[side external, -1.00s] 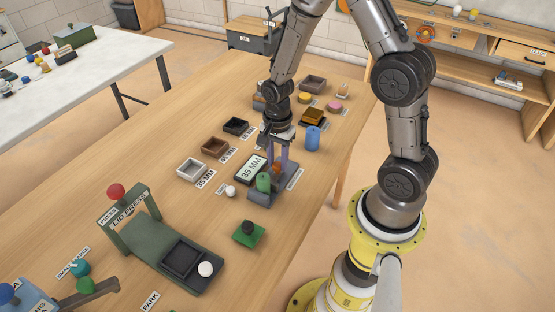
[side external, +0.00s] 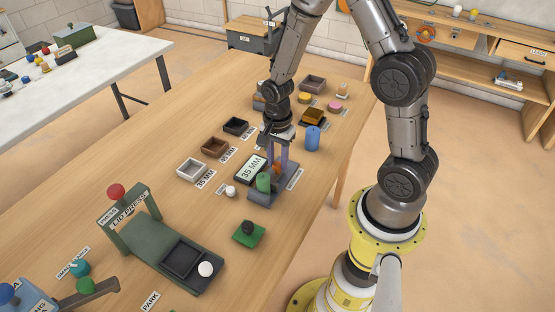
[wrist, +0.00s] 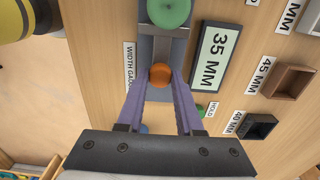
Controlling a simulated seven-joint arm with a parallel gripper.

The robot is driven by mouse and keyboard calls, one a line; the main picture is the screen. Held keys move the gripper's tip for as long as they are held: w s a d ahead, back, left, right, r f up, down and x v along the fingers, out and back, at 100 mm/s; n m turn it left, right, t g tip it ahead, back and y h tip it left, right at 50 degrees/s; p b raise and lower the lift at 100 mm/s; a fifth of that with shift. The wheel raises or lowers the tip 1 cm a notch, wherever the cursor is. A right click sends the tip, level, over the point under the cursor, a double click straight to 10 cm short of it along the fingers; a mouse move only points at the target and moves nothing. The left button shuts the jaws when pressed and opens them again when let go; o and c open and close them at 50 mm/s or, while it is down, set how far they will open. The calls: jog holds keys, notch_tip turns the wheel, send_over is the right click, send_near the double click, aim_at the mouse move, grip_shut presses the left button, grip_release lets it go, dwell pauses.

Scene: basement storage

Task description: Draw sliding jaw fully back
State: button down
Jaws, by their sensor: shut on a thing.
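The width gauge is a grey slotted base (side external: 258,199), with its label beside it in the wrist view (wrist: 130,72). An orange knob (wrist: 160,75) sits on the gauge, apparently on the sliding jaw, whose body is largely hidden. My gripper (wrist: 160,80) points down over the gauge and is shut on the orange knob, one purple finger on each side. A green round piece (wrist: 169,12) stands on the gauge beyond the knob; in the side view it is a green cylinder (side external: 264,181) left of my fingers (side external: 278,166). A 35 MM display (wrist: 213,58) stands beside the gauge.
Grey (side external: 192,169), brown (side external: 215,147) and black (side external: 236,126) trays stand left of the gauge. A green block with a dark knob (side external: 249,235) and the lid press (side external: 150,240) lie nearer the camera.

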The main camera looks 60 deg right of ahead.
jog(key=shift+d, duration=0.1)
jog(key=shift+d+r, duration=0.1)
jog(key=shift+d, duration=1.4)
jog(key=c, duration=0.5)
grip_release()
jog(key=shift+c, duration=0.2)
notch_tip(320, 180, up, 14)
jog(key=shift+a, duration=0.1)
